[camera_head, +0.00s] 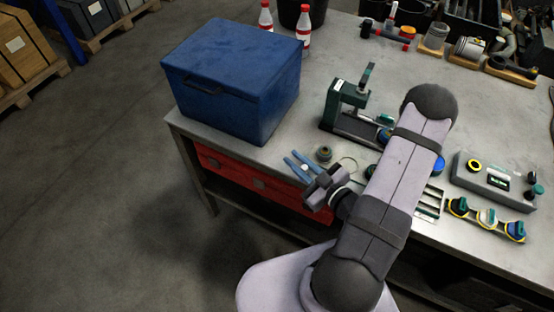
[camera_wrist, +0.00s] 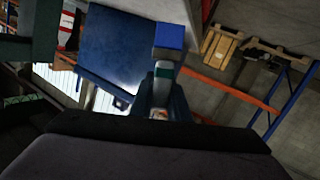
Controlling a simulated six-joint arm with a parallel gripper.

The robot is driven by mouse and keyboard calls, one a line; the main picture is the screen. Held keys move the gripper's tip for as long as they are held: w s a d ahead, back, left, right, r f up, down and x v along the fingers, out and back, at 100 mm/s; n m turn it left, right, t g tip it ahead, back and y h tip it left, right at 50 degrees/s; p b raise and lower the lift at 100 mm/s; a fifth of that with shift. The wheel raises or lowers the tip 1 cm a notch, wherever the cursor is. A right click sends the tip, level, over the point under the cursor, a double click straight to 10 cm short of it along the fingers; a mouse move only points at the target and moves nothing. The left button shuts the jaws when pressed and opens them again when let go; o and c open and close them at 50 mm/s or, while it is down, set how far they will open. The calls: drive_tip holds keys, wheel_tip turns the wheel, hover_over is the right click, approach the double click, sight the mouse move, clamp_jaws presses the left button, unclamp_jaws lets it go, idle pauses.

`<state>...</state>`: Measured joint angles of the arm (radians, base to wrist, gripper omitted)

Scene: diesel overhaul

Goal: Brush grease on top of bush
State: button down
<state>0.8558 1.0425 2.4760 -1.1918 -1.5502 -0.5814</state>
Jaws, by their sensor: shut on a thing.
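In the wrist view my gripper (camera_wrist: 160,98) is shut on a slim tool, probably the brush (camera_wrist: 163,70), with a green band and a blue block-like end. I cannot make out the tool in the head view. A small round grey-green part (camera_head: 323,153), possibly the bush, stands on the table just behind the gripper, apart from it. A thin ring (camera_head: 348,164) lies to its right.
A large blue box (camera_head: 232,80) stands at the table's left end. A green press (camera_head: 347,105) stands behind the arm. My arm hides part of the tabletop.

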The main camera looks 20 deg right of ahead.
drive_tip(key=w+d+r+m+h+p, duration=0.1)
drive_tip(key=w+d+r+m+h, duration=0.1)
drive_tip(key=d, duration=1)
drive_tip(key=w+d+r+m+h, duration=0.2)
drive_tip(key=w+d+r, duration=0.1)
drive_tip(key=d, duration=0.8)
drive_tip(key=w+d+r+m+h+p, duration=0.1)
drive_tip(key=w+d+r+m, duration=0.1)
drive_tip(key=d, duration=1)
drive_tip(key=shift+w+d+r+m+g+h+p, duration=0.3)
drive_tip(key=shift+w+r+m+h, duration=0.1)
drive_tip(key=shift+w+r, duration=0.35)
drive_tip(key=shift+f, duration=0.1)
drive_tip(key=shift+f+b, duration=1.9)
drive_tip(key=shift+f, duration=0.45)
drive_tip(key=shift+s+f+b, duration=0.1)
drive_tip(key=shift+f+b, duration=0.25)
drive_tip(key=shift+f, duration=0.2)
